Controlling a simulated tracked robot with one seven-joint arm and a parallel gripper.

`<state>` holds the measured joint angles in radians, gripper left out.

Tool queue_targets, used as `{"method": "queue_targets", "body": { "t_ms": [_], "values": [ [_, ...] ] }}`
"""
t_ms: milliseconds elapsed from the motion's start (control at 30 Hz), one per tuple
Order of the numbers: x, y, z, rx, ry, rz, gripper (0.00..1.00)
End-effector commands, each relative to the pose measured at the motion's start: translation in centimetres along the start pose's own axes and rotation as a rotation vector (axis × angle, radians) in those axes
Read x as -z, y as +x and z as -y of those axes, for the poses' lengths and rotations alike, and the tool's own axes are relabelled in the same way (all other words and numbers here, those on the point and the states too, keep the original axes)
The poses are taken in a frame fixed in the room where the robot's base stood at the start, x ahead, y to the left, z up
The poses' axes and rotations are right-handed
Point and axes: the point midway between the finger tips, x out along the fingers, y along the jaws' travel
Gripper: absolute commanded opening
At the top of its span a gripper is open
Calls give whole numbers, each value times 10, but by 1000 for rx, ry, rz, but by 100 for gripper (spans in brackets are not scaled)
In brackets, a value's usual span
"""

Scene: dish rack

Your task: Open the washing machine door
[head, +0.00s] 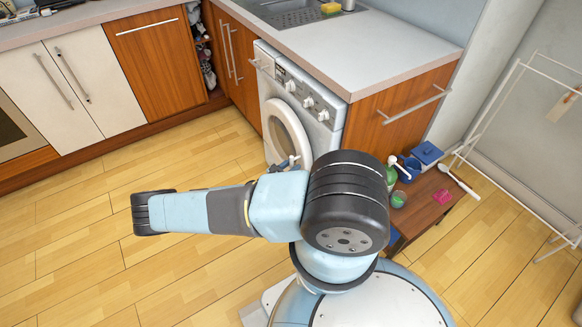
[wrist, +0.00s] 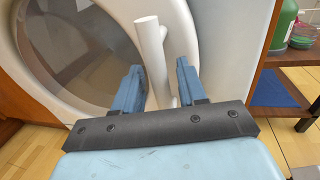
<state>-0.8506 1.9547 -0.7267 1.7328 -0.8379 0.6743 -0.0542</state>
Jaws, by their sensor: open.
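The white washing machine (head: 318,118) stands under the counter, and its round door (head: 277,124) looks shut. In the wrist view the door (wrist: 50,15) fills the upper left, with dark glass inside a pale ring. A white bar handle (wrist: 150,50) stands out from the door. My gripper (wrist: 158,72) is open, with one blue finger on each side of the handle. The handle is between the fingers, with visible gaps on both sides. In the head view my arm hides the lower part of the machine, and only a small part of the gripper shows.
A low wooden table (head: 428,208) with a green bottle (head: 390,178), a blue box (head: 427,152) and small items stands right of the machine. A white drying rack (head: 505,105) is farther right. The wooden floor (head: 75,220) at the left is clear.

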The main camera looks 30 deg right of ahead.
Motion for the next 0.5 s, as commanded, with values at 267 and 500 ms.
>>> {"method": "queue_targets", "body": {
  "t_ms": [267, 500],
  "values": [
    [0, 1, 0, 0, 0, 0, 41],
    [0, 1, 0, 0, 0, 0, 18]
  ]
}}
